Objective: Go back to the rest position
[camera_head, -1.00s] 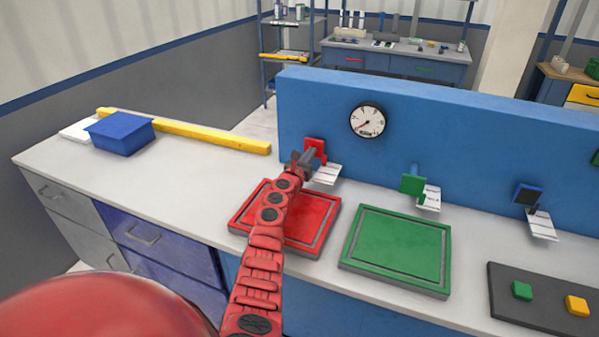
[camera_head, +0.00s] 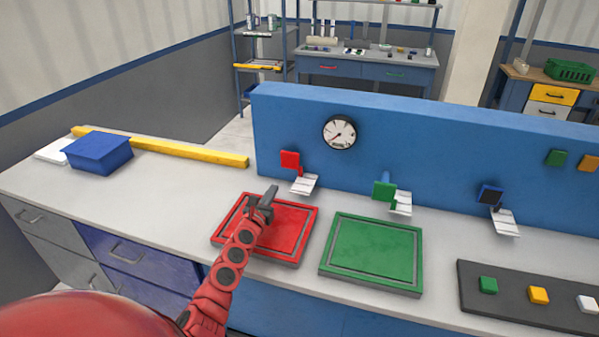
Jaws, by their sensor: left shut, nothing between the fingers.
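My left gripper (camera_head: 266,199) is shut and empty. It shows above the red square tray (camera_head: 302,224) on the workbench, with my red arm coming up from the bottom left. The red square tag (camera_head: 290,159) on the blue panel is beyond the fingertips and apart from them. My right gripper is not in view.
A green tray (camera_head: 372,254) lies to the right of the red one. A dark board (camera_head: 520,300) with coloured blocks is at the right. A blue panel (camera_head: 430,150) with a gauge (camera_head: 339,132) stands behind. A blue box (camera_head: 98,152) and yellow bar (camera_head: 190,150) lie at left.

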